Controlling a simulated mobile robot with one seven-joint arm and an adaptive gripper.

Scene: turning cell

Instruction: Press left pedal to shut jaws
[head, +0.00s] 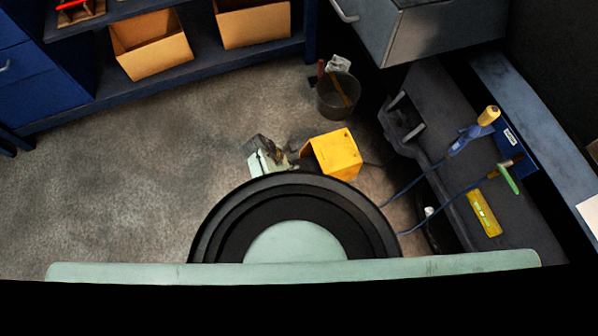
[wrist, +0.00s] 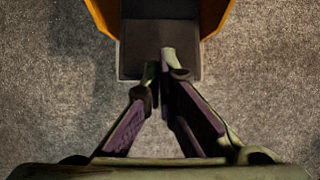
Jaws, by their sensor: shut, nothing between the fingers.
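A yellow pedal housing (head: 337,154) stands on the floor just beyond my round base, with its open side toward my gripper. No second pedal can be made out. In the wrist view, the housing's yellow side walls (wrist: 216,14) frame a dark pedal plate (wrist: 160,32). My gripper (wrist: 164,68) is shut and empty, its fingertips together at the near edge of the plate. I cannot tell whether they touch it. In the head view my gripper (head: 287,158) is low, left of the housing, its tips partly hard to make out.
A dark bin (head: 338,96) stands behind the housing. A blue shelf with cardboard boxes (head: 151,46) is at the back left. At right is a grey machine bed (head: 456,170) with blue hoses, a yellow level-like item (head: 484,213) and a green-handled tool (head: 508,178). The floor at left is clear.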

